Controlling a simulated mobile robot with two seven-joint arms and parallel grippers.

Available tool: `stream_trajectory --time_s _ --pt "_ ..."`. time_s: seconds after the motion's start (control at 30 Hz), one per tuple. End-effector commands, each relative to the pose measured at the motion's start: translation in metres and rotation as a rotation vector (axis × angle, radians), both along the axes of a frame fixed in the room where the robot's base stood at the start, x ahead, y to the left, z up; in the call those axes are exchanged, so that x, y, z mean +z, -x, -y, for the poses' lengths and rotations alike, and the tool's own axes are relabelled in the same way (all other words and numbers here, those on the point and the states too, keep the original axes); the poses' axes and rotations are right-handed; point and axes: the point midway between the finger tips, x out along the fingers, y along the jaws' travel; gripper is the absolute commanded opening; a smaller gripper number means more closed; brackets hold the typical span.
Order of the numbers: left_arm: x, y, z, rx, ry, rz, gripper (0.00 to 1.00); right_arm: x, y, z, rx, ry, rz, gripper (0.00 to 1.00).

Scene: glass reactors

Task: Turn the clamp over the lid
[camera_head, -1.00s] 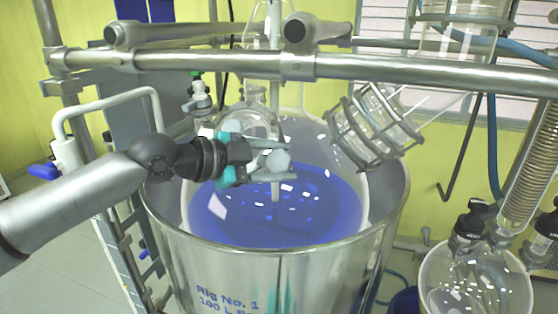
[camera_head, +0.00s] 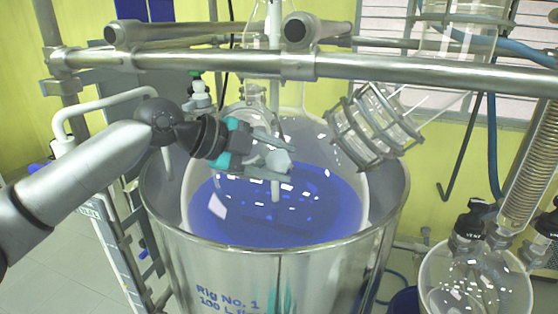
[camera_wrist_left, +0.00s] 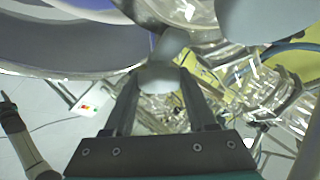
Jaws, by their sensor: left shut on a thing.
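My left gripper (camera_head: 272,158) reaches in from the left over the glass vessel and is shut on a pale grey, rounded piece. I take this piece to be the clamp (camera_head: 279,160); it also shows between the fingertips in the left wrist view (camera_wrist_left: 158,76), with a narrower neck rising from it. A clear glass port with a rounded top (camera_head: 247,112) stands just behind the gripper; I cannot tell which part is the lid. My gripper and its fingers partly hide the clamp. My right gripper is not in view.
A steel-jacketed vessel (camera_head: 268,262) holds blue liquid (camera_head: 310,215). A steel rail (camera_head: 420,73) crosses above the gripper. A caged glass port (camera_head: 373,128) tilts at the right of the opening. A glass flask (camera_head: 470,285) stands at lower right.

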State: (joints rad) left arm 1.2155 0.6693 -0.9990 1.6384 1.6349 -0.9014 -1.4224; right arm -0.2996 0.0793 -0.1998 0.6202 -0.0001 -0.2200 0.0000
Motion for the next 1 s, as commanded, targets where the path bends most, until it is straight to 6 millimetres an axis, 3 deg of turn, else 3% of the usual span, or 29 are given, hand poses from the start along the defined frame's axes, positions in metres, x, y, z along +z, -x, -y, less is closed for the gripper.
stream_trajectory --time_s 0.2,0.23,0.5,0.8,1.0 --pt "0.001 0.0 0.0 0.0 0.0 0.006 0.01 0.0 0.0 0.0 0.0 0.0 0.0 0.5" --pt "0.001 0.0 0.0 0.0 0.0 0.006 0.58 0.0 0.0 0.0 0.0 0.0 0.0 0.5" --pt "0.001 0.0 0.0 0.0 -0.001 0.002 0.87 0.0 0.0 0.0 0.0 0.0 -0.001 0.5" --pt "0.001 0.001 -0.003 0.001 0.0 0.002 0.87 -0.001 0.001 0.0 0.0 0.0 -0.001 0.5" --pt "0.013 0.011 -0.026 0.004 0.0 0.005 0.87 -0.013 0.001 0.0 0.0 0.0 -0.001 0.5"
